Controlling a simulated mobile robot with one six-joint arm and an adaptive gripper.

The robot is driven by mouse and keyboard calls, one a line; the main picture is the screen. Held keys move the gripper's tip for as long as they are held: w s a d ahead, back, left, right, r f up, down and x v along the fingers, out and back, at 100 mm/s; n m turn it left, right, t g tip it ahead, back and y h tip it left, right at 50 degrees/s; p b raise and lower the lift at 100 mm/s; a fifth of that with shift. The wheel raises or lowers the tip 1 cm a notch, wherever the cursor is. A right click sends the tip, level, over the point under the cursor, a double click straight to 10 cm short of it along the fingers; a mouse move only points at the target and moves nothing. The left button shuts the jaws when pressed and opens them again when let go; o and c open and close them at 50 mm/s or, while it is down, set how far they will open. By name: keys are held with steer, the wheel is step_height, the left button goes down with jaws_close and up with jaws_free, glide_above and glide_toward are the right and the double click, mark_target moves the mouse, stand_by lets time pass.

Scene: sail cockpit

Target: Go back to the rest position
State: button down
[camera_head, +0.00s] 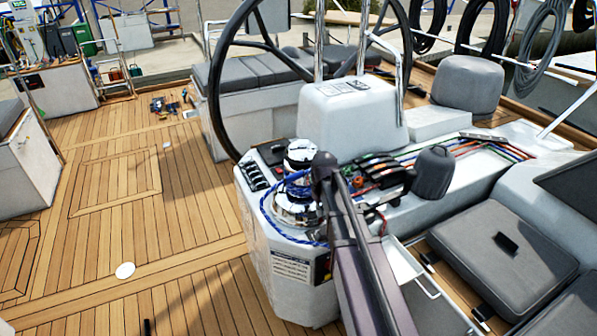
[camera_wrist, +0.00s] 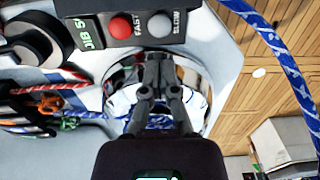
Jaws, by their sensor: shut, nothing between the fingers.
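My gripper (camera_wrist: 160,62) shows in the wrist view with its two dark fingers together, nothing between them. It is in front of a shiny winch (camera_wrist: 192,78) with blue rope (camera_wrist: 158,121) around it. The fingertips lie just below a control panel with a red FAST button (camera_wrist: 121,26) and a grey SLOW button (camera_wrist: 160,25); I cannot tell whether they touch anything. In the head view my arm reaches up from the bottom beside the chrome winch (camera_head: 298,153) and its blue rope (camera_head: 296,190). The arm hides part of the winch, and the fingers are not clear there.
A large black steering wheel (camera_head: 216,83) stands behind the winch. Coloured lines (camera_head: 478,146) and clutches (camera_wrist: 22,112) are close by. Grey cushions (camera_head: 502,250) are at the right. A blue-white rope (camera_wrist: 283,62) crosses the wrist view. The wooden deck (camera_head: 195,225) at the left is mostly clear.

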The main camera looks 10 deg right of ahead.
steer(key=s+r+m+p, duration=0.1)
steer(key=s+r+p, duration=0.2)
steer(key=s, duration=0.5)
steer(key=s+r+m+p, duration=0.2)
steer(key=s+r+p, duration=0.1)
steer(key=s, duration=0.5)
steer(key=shift+a+r+m+p, duration=0.25)
steer(key=shift+r+m+p, duration=0.05)
